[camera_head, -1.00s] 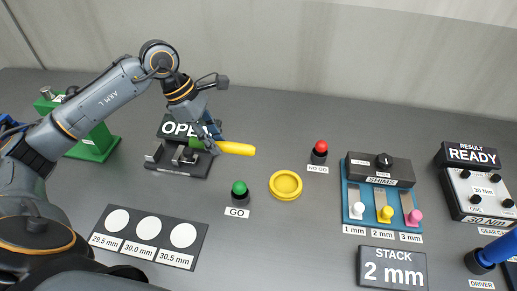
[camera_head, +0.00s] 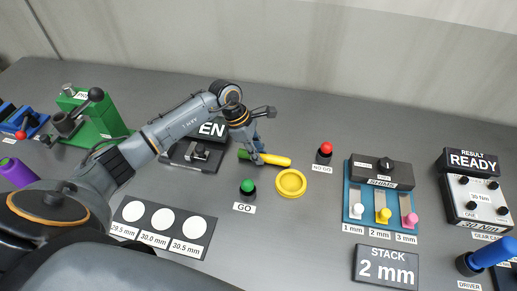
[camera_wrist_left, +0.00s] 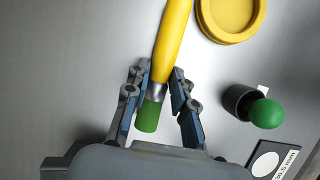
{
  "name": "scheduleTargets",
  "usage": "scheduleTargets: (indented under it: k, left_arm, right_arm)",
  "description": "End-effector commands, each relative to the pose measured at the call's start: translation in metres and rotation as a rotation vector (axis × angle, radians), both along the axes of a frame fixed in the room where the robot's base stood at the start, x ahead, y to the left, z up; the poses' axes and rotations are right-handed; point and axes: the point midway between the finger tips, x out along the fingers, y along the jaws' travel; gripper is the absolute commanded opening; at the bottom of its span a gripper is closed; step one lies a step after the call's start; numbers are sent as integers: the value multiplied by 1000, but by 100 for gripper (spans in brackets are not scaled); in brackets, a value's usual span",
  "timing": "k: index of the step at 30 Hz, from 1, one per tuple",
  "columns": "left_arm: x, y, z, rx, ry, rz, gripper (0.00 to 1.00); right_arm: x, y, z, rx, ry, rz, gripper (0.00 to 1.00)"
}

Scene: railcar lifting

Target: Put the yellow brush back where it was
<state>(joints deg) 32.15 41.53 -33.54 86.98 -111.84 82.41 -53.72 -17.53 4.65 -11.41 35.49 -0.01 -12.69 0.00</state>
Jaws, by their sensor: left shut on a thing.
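The yellow brush (camera_head: 274,160) has a yellow handle, a metal collar and a green tip. My left gripper (camera_head: 257,158) is shut on it near the collar, just behind the yellow round dish (camera_head: 291,194). In the left wrist view the brush (camera_wrist_left: 171,45) lies between the fingers of my left gripper (camera_wrist_left: 156,95), with the green tip toward the palm and the handle pointing away, beside the yellow dish (camera_wrist_left: 205,30). I cannot tell whether the brush touches the table. My right gripper is not in view.
A green-capped GO gauge (camera_head: 248,190) stands in front of the brush, and a red-capped NO GO gauge (camera_head: 324,153) stands to its right. The dark OPEN fixture (camera_head: 190,158) is partly behind my arm. The shims rack (camera_head: 381,175) is farther right.

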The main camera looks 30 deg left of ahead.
Motion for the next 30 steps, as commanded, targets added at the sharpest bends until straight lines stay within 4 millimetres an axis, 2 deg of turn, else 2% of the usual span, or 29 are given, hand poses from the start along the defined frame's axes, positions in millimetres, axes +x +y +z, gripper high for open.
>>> scheduleTargets:
  k: [8,9,12,24,30]
  left_arm:
    - [1,0,-4,0,-2,0,0]
    - [0,0,-2,-1,-2,-1,31]
    - [0,0,-2,-1,-2,-1,48]
    - [0,1,3,0,-3,0,48]
    - [-2,16,35,2,-8,0,48]
  right_arm:
    - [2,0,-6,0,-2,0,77]
    - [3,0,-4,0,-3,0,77]
    - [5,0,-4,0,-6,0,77]
    - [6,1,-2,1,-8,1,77]
    - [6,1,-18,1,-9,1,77]
